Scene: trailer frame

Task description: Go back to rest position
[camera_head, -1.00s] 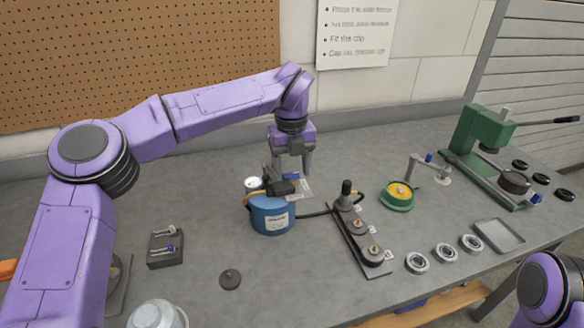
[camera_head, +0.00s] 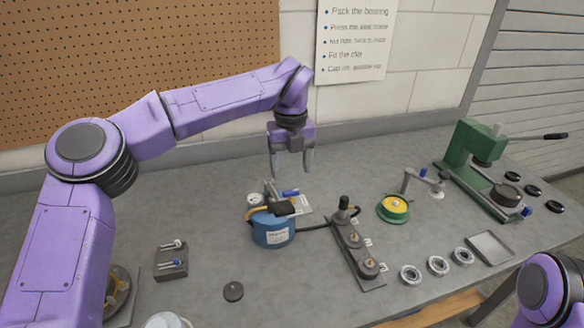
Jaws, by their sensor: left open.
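My left gripper (camera_head: 292,172) hangs fingers-down above the back middle of the bench. Its two fingers are apart and nothing shows between them. Just below and in front of it stands a blue canister (camera_head: 272,232) with a white label and a dark fitting (camera_head: 287,207) on top. The fingertips look clear of the canister. Of my right arm only a purple link (camera_head: 548,290) shows at the lower right; its gripper is out of view.
A dark plate with posts (camera_head: 355,247) stands right of the canister, joined by a hose. Further right are a yellow-green dish (camera_head: 395,207), bearing rings (camera_head: 438,265), a tray (camera_head: 489,245) and a green press (camera_head: 478,160). A small block (camera_head: 171,262) sits left.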

